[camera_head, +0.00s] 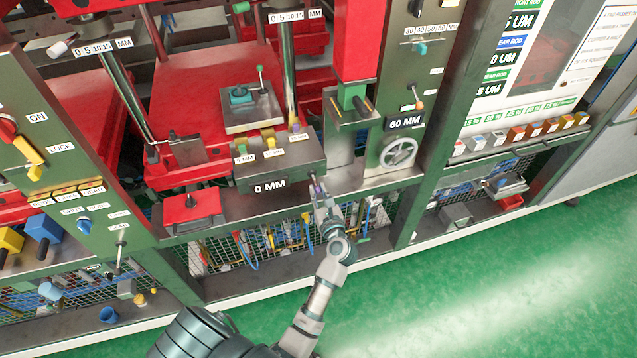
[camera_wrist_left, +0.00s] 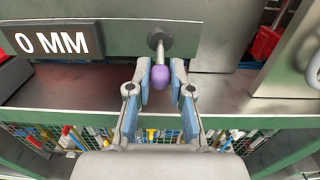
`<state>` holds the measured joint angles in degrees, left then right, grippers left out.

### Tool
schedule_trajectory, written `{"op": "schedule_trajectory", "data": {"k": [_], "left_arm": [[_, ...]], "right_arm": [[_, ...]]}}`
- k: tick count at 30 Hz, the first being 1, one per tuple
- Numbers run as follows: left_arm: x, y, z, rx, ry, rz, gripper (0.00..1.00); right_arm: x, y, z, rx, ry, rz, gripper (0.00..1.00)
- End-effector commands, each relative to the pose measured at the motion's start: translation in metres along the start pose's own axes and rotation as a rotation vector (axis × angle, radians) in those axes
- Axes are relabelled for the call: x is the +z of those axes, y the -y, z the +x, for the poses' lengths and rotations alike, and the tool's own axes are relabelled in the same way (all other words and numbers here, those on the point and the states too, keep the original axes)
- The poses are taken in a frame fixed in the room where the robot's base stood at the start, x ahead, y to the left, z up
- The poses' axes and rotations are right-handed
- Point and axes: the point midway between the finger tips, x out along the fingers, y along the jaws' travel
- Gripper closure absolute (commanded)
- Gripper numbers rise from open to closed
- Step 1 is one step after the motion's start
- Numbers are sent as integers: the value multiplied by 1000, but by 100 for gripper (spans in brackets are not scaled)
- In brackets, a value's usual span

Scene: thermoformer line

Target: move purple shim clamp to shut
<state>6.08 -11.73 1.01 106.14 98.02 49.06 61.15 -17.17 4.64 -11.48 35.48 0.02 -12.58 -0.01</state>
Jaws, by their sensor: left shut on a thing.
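The purple shim clamp shows in the left wrist view as a purple knob (camera_wrist_left: 160,77) on a short metal rod that comes out of the front of a grey block. In the head view the purple tip (camera_head: 313,178) is small, beside the right end of the block marked 0 MM. My left gripper (camera_head: 320,191) reaches up to it from below. In the left wrist view its blue-padded fingers (camera_wrist_left: 161,80) stand on both sides of the knob and are shut on it. My right gripper is not in view.
The grey block (camera_head: 295,172) carries the 0 MM sign (camera_head: 270,187) and coloured shim tabs on top. A grey handwheel (camera_head: 398,153) is to the right. A metal ledge runs beneath, with wire mesh and cables below. The green floor (camera_head: 480,260) in front is clear.

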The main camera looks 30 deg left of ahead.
Motion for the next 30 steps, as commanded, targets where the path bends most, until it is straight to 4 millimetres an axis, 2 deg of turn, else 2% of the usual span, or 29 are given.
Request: {"op": "schedule_trajectory", "data": {"k": [1,3,14,22,23,25,26,30], "left_arm": [[-9,1,0,-1,-7,2,100],[-12,0,1,-1,-7,2,100],[-12,1,1,-2,-6,1,100],[-26,0,6,-1,-7,2,100],[-24,1,6,-1,-7,2,72],[-23,0,6,-1,-6,2,54],[-22,0,6,-1,-6,1,50],[-21,0,6,0,-4,1,50]], "right_arm": [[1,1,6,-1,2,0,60],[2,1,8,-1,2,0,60],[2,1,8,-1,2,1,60],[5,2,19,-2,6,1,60],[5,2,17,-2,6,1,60],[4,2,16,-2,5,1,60],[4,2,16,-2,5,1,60],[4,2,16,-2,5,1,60]]}}
